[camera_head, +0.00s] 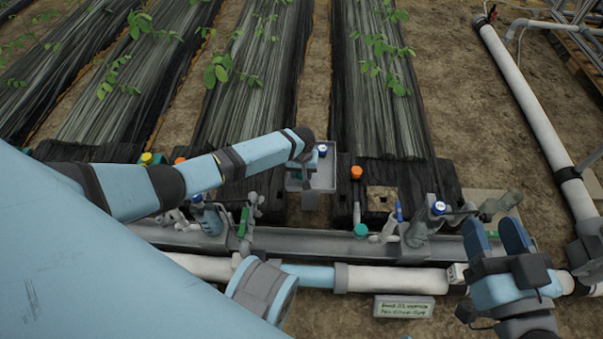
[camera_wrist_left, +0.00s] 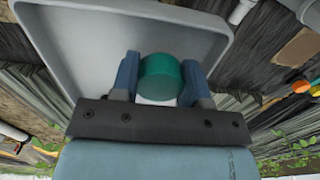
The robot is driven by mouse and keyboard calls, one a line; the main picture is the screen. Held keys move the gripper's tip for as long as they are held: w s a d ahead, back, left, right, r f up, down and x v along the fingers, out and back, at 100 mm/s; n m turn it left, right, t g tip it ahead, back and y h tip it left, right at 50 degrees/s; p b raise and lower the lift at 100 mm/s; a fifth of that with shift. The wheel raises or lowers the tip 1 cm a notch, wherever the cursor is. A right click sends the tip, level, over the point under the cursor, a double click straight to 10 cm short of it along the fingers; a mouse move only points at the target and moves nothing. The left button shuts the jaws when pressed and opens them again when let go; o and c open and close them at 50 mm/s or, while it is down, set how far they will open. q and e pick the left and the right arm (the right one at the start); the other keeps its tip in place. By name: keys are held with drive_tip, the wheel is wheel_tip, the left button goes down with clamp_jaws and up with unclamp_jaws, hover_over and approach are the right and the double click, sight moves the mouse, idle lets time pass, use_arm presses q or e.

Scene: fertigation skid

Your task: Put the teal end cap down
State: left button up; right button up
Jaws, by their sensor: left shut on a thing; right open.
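The teal end cap (camera_wrist_left: 161,78) sits between the two fingers of my left gripper (camera_wrist_left: 160,84) in the left wrist view, and the gripper is shut on it. The grey tray (camera_wrist_left: 90,45) lies behind the cap in that view; I cannot tell whether they touch. In the head view my left gripper (camera_head: 306,182) is over the left part of the tray (camera_head: 325,179), and the held cap is hidden by the arm. My right gripper (camera_head: 497,238) is open and empty at the lower right, its fingers pointing up the picture.
A grey rail (camera_head: 330,242) carries several valves and fittings, with a white pipe (camera_head: 400,279) in front. Another teal cap (camera_head: 361,230) is on the rail. An orange cap (camera_head: 356,172) stands right of the tray. A sign (camera_head: 403,306) is at the front. Plant rows lie behind.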

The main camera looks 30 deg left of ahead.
use_arm(q)
drive_tip(key=shift+f, duration=0.1)
drive_tip(key=shift+f, duration=0.5)
drive_tip(key=o, duration=0.9)
